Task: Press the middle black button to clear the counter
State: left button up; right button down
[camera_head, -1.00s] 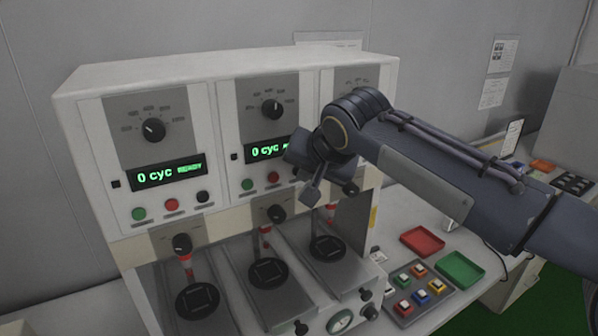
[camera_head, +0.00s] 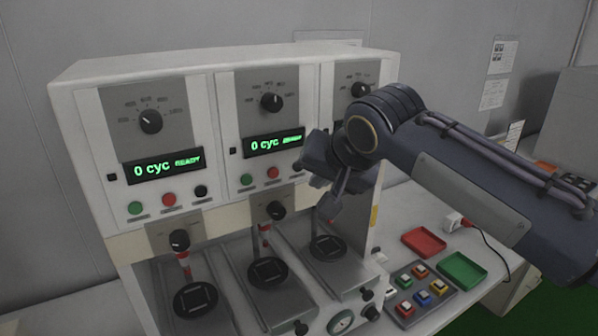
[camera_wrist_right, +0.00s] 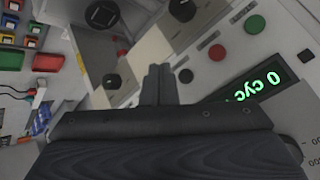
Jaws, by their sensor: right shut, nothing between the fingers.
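The middle black button (camera_head: 297,166) shows at the right end of the middle station's button row, close to my right gripper's body in the head view. In the right wrist view, a black button (camera_wrist_right: 185,75), likely the same one, lies just right of my fingertips, apart from them in the picture. The middle display (camera_head: 273,142) reads 0 cyc in green. My right gripper (camera_head: 335,208) is shut and empty, in front of the right station and pointing down in the head view. Its fingers also show in the right wrist view (camera_wrist_right: 160,72). My left gripper is out of view.
A red button (camera_head: 273,173) and a green button (camera_head: 246,180) sit left of the black one. A knob (camera_head: 275,210) juts out below.

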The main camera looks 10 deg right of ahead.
jog(key=shift+s+d, duration=0.35)
jog(key=shift+s, duration=0.55)
jog(key=s+d+f+n+g, duration=0.1)
jog(key=s+d+f+g, duration=0.1)
jog(key=s+d+f, duration=0.9)
jog(key=s+a+f+n+y, duration=0.1)
jog(key=s+f, duration=1.1)
jog(key=f, duration=0.1)
jog(key=shift+s+g, duration=0.25)
jog(key=shift+g, duration=0.05)
